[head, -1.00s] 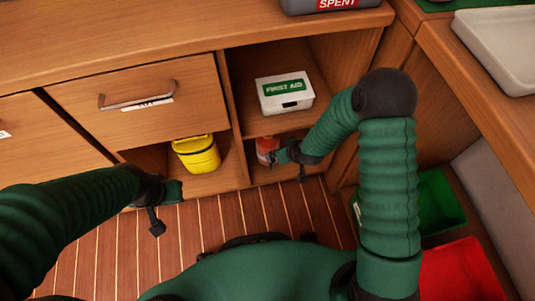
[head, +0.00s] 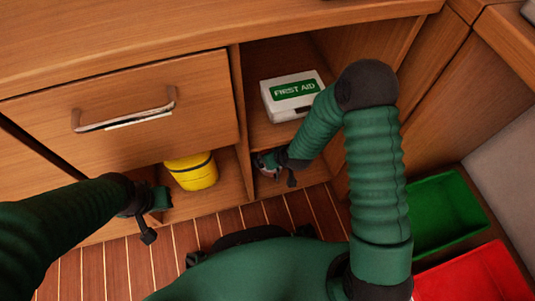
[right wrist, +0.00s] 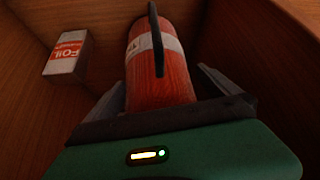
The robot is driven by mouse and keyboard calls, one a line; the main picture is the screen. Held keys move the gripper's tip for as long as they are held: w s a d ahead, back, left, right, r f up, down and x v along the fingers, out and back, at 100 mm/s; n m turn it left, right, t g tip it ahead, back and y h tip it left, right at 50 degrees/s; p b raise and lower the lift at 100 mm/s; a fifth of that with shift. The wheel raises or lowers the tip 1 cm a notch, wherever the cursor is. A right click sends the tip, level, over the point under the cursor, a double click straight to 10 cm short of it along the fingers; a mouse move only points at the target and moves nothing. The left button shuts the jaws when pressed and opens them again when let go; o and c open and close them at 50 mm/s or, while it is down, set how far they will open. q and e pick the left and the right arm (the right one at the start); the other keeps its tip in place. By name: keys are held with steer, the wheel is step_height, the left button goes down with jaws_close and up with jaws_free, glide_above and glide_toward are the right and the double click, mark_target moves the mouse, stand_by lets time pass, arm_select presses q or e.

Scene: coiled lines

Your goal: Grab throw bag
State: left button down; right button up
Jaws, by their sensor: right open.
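A red rounded bag (right wrist: 160,60) with a pale label band and a black strap, which looks like the throw bag, stands in the lower right cubby of the cabinet. In the right wrist view it sits between the open fingers of my right gripper (right wrist: 165,92); I cannot tell whether they touch it. In the head view my right gripper (head: 268,160) reaches into that cubby and mostly hides the bag. My left gripper (head: 160,199) is by the lower left cubby, empty as far as I see; its jaw opening is unclear.
A foil box (right wrist: 69,52) stands left of the red bag. A white first aid box (head: 294,95) sits on the shelf above. A yellow container (head: 191,171) is in the left cubby. Green (head: 440,215) and red (head: 475,275) bins stand at right.

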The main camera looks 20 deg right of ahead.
steer(key=shift+s+d+r, duration=0.1)
steer(key=shift+d, duration=0.25)
steer(key=shift+c, duration=1.3)
steer(key=shift+a, duration=0.2)
steer(key=c, duration=1.6)
steer(key=shift+o, duration=0.2)
